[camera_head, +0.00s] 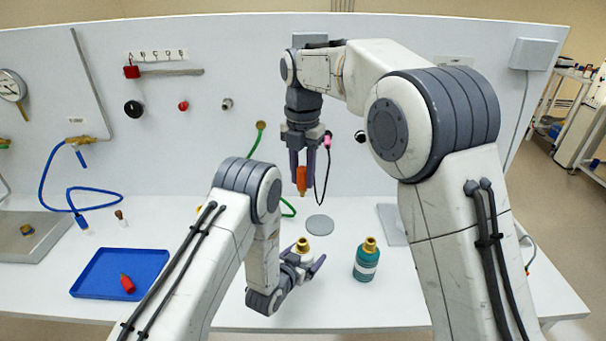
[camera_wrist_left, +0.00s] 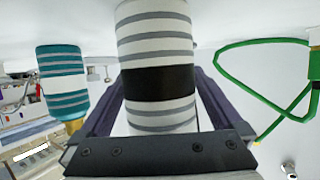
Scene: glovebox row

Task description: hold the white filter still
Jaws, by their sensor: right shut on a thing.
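The white filter (camera_head: 302,258) stands upright with a gold top at the front middle of the bench. In the left wrist view the white filter (camera_wrist_left: 158,60) shows grey rings and a black band. My left gripper (camera_head: 306,264) has its fingers on either side of it, close against its wall; its base is hidden. The left gripper (camera_wrist_left: 158,115) also shows in its wrist view. My right gripper (camera_head: 302,172) points down, shut on an orange piece (camera_head: 301,182) with a brass tip, above the bench behind the filter.
A teal bottle (camera_head: 367,262) with a gold top stands right of the filter. A grey disc (camera_head: 320,224) lies behind. A blue tray (camera_head: 97,255) holds a red item (camera_head: 127,284). A green hose (camera_wrist_left: 237,87) loops right of the filter in the wrist view.

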